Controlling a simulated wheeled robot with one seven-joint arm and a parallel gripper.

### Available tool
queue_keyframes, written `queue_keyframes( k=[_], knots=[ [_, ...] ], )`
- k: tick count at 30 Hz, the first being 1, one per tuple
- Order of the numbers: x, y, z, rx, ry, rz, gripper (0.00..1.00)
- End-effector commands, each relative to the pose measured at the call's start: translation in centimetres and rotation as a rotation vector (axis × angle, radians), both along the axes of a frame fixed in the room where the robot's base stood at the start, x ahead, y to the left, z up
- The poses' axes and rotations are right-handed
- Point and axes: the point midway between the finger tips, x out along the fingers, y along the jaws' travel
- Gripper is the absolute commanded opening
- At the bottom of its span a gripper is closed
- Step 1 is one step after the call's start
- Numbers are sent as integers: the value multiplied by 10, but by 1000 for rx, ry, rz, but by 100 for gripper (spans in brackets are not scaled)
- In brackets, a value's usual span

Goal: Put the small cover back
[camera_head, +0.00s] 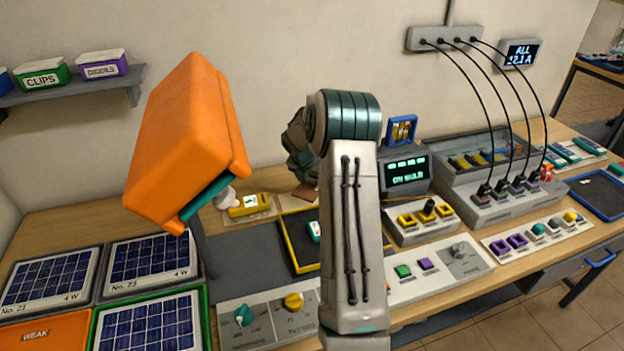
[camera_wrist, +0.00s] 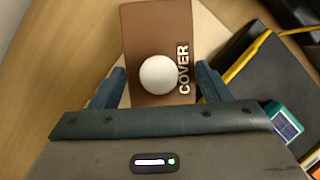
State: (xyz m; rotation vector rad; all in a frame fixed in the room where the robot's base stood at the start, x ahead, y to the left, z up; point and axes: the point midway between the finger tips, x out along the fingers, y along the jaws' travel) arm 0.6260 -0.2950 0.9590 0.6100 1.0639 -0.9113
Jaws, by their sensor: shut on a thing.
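The small cover (camera_wrist: 133,30) is a brown plate with a round white knob and the word COVER, seen in the wrist view. My gripper (camera_wrist: 162,84) is shut on it, with one blue finger on each side of the knob area. In the head view, a brown piece that looks like the cover (camera_head: 305,192) shows beside my arm, below my dark gripper (camera_head: 298,150). My arm hides much of that area. A pale board (camera_wrist: 213,50) lies under the cover in the wrist view. I cannot tell whether the cover touches it.
A yellow-edged dark tray (camera_head: 288,240) holding a teal item lies close by. A yellow device (camera_head: 248,205) lies behind. Solar panels (camera_head: 150,262), control panels (camera_head: 270,320) and a cabled charger (camera_head: 500,205) crowd the bench.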

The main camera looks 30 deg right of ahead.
Motion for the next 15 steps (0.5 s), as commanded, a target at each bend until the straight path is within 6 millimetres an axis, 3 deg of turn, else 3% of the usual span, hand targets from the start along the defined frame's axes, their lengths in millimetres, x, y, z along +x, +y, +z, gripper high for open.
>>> queue_keyframes(
  k=[13,14,15],
  knots=[
    [0,0,-11,0,0,0,46],
    [0,0,-11,1,1,0,79],
    [0,0,-11,1,1,0,90]
  ],
)
